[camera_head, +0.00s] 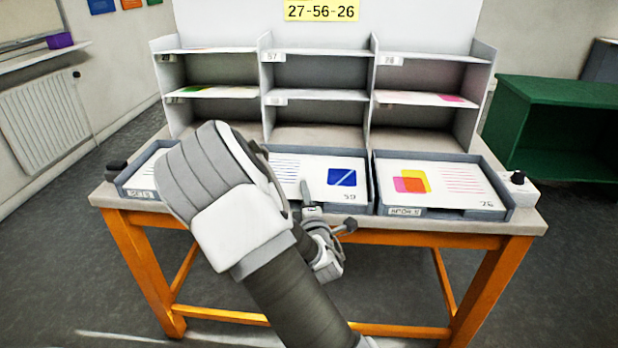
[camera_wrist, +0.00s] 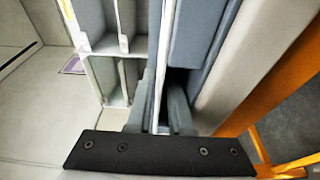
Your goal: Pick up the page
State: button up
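Three grey trays stand in a row on the table. The middle tray (camera_head: 359,208) holds a white page (camera_head: 335,170) with blue lines, a dark blue square and the number 59.
A shelf rack (camera_head: 320,97) with several compartments stands behind the trays; some hold pages. A yellow sign (camera_head: 321,10) above reads 27-56-26. The table has orange legs (camera_head: 487,285). A green cabinet (camera_head: 560,125) is at the right.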

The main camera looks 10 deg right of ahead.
jog(key=shift+c, duration=0.3)
grip_shut()
jog(key=shift+r, duration=0.1)
